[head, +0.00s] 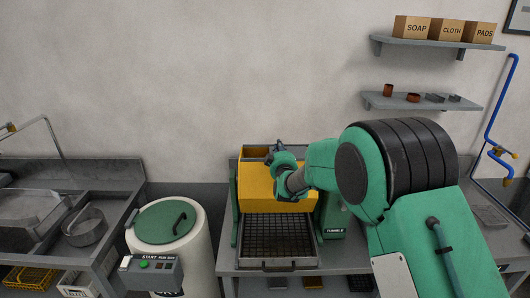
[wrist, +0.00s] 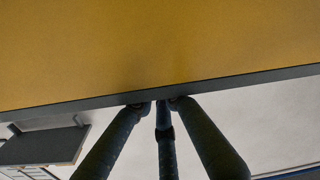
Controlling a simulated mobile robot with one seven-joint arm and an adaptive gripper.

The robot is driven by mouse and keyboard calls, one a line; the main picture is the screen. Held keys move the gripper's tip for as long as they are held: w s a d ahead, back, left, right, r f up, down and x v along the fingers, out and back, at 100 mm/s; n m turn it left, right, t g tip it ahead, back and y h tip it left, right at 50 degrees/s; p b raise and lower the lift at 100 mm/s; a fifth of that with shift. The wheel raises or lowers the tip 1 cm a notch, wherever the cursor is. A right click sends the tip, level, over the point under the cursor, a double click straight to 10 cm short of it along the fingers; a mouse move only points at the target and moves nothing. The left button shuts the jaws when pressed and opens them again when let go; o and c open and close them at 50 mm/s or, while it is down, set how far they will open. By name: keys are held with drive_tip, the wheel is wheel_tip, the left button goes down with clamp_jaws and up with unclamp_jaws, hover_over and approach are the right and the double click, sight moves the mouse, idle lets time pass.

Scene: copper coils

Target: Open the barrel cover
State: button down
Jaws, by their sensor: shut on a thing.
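The yellow barrel (head: 252,192) sits in a green-sided frame marked TUMBLE on the bench. A gap with a brown and grey inside shows along its top at the back left. In the wrist view, a broad yellow panel with a dark grey edge, which I take as the barrel cover (wrist: 160,45), fills the upper part. My gripper (wrist: 162,102) is shut at that dark edge, its fingertips partly hidden behind it. In the head view, my gripper (head: 280,146) is at the top of the barrel, and my arm hides the barrel's right part.
A dark mesh tray (head: 277,235) lies in front of the barrel. A white drum with a green lid (head: 167,220) and a START control box stands to the left. A sink bench (head: 60,215) is at far left. Wall shelves (head: 425,103) hang at upper right.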

drive_tip(key=shift+d, duration=1.15)
drive_tip(key=shift+r, duration=0.1)
drive_tip(key=c, duration=1.8)
unclamp_jaws()
drive_tip(key=shift+c, duration=0.2)
drive_tip(key=shift+s, duration=0.1)
drive_tip(key=s, duration=1.1)
drive_tip(key=shift+s+d, duration=0.25)
drive_tip(key=shift+s, duration=0.15)
